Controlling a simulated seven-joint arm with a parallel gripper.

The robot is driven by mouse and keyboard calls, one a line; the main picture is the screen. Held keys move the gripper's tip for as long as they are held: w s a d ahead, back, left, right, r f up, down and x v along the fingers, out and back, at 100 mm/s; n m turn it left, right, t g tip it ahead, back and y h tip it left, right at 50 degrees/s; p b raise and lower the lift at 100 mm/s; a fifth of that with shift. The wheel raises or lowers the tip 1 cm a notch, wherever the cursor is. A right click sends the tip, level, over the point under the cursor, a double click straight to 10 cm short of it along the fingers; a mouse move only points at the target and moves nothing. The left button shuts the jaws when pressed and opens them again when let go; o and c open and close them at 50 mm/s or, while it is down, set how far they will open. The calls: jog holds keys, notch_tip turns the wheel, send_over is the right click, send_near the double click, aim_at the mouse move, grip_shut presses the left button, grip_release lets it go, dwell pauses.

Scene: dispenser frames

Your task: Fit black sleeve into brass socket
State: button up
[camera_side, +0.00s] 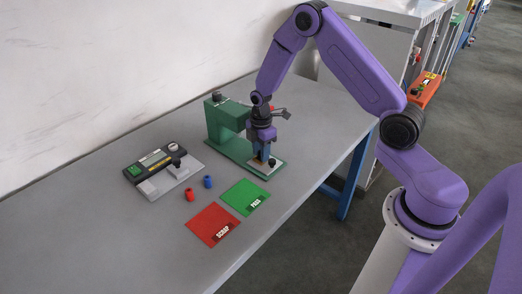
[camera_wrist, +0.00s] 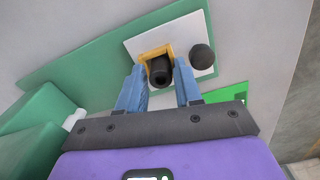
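The black sleeve (camera_wrist: 160,72) is between the two blue fingers of my gripper (camera_wrist: 160,78) in the wrist view, and both fingertips appear to touch its sides. The brass socket (camera_wrist: 153,52), yellow-gold, shows just behind and above the sleeve on a white plate (camera_wrist: 136,43). The sleeve overlaps the socket in this view; I cannot tell whether its end is inside. In the side view my gripper (camera_side: 262,156) points down over the plate on the green press's base (camera_side: 232,150), and its fingers hide the sleeve and socket.
A black knob (camera_wrist: 201,57) stands right of the socket. The green press column (camera_side: 222,122) rises close behind my gripper. A grey device (camera_side: 160,170), red (camera_side: 190,194) and blue (camera_side: 208,181) pieces, and red SCRAP (camera_side: 208,222) and green PASS (camera_side: 240,194) mats lie nearer. The table's left front is clear.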

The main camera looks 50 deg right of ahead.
jog(key=shift+r, duration=0.1)
notch_tip(320, 180, up, 12)
jog(key=s+a+r, duration=0.5)
jog(key=s+a, duration=0.2)
jog(key=a, duration=0.1)
jog(key=s+a+r+m, duration=0.1)
jog(key=s+r, duration=0.1)
jog(key=s, duration=1.1)
jog(key=s+r+m, duration=0.2)
jog(key=s, duration=1)
jog(key=shift+s+a+r, duration=0.15)
jog(key=shift+s+a, duration=0.2)
jog(key=shift+a, duration=0.05)
